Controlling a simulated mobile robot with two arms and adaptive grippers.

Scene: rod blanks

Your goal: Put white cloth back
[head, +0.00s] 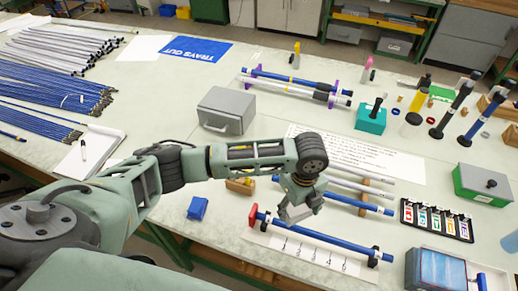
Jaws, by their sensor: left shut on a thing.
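My left gripper (303,199) comes in from the left and points down over the front middle of the table. It is shut on a small pale thing (296,214), which looks like the white cloth, though it is small and partly hidden by the fingers. The gripper is above the near blue rod (335,244), which lies across a white numbered strip (282,246) with a red end piece at its left. My right gripper is not in view.
A grey metal box (226,111) stands behind my left arm. A blue block (198,207) and a wooden block (241,186) lie to the left. Table between box and rods is partly clear.

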